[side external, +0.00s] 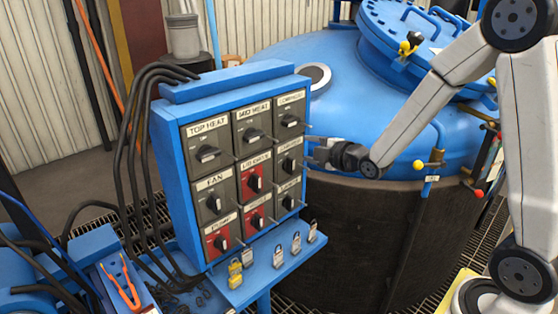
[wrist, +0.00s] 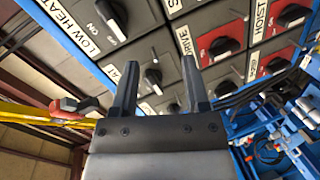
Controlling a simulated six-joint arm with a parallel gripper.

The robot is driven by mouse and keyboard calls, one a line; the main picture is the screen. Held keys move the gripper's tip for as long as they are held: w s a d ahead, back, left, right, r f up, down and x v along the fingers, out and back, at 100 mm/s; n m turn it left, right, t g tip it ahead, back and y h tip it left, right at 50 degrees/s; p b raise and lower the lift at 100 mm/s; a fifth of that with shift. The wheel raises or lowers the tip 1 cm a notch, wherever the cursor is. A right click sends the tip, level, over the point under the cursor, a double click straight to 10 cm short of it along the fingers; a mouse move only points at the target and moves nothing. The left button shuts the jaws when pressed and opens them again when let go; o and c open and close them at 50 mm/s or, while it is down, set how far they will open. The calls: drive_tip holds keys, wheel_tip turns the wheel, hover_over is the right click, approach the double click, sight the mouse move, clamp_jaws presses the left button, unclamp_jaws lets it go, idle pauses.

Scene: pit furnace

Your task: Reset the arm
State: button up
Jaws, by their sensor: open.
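My gripper (side external: 322,152) is to the right of the blue switch panel (side external: 171,190), level with its middle row, in the side external view. In the wrist view my gripper (wrist: 158,90) shows two dark fingers spread apart with nothing between them. Beyond the fingers are the panel's grey and red switch plates with black rotary knobs. The LOW HEAT knob (wrist: 112,20) is at the upper left of the wrist view. Whether the fingertips touch the panel cannot be told.
A large blue furnace lid (side external: 290,50) on a dark round vessel (side external: 345,240) stands behind my arm. Several padlocks (side external: 278,257) hang along the panel's lower ledge. Black cables (side external: 128,150) loop at the panel's left. A red-handled tool (wrist: 72,106) shows at left in the wrist view.

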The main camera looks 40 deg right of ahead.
drive_tip(key=s+a+f+m+g, duration=0.3)
drive_tip(key=s+m+g, duration=0.3)
drive_tip(key=s, duration=0.3)
drive_tip(key=s+a+f+m+g, duration=0.3)
drive_tip(key=s+f+m+g, duration=0.2)
drive_tip(key=s+m, duration=0.3)
drive_tip(key=shift+s+a+f+m+g+y, duration=0.3)
drive_tip(key=shift+s+a+m+g, duration=0.1)
drive_tip(key=shift+s+g, duration=0.45)
